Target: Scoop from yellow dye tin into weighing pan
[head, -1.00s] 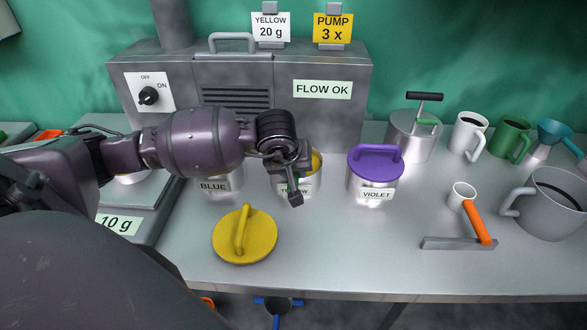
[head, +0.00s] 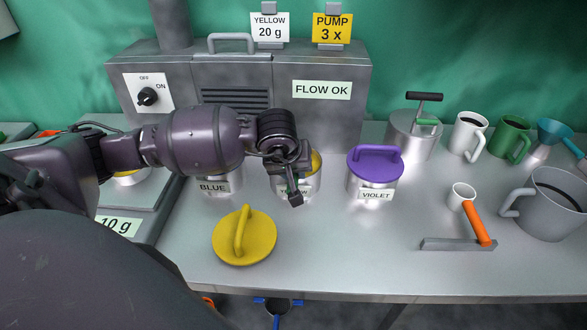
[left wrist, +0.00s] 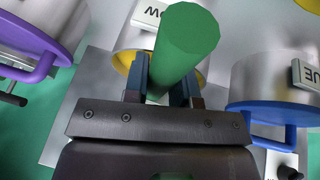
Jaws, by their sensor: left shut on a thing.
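My left gripper (head: 291,178) is over the yellow dye tin (head: 313,180) and partly hides it. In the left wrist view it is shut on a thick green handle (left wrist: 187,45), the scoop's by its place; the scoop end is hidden. The tin shows behind the handle, with its yellow mouth (left wrist: 122,60) towards the gripper. The tin is open, and a yellow lid (head: 258,248) lies on the bench in front. The weighing pan (head: 128,180) sits on the scale at left, mostly hidden by my arm, with some yellow in it. My right gripper is out of view.
The lidded blue tin (head: 218,186) stands close left of the yellow tin, the violet-lidded tin (head: 374,172) to its right. The scale display (head: 117,225) reads 10 g. A grey extractor box (head: 330,120) stands behind.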

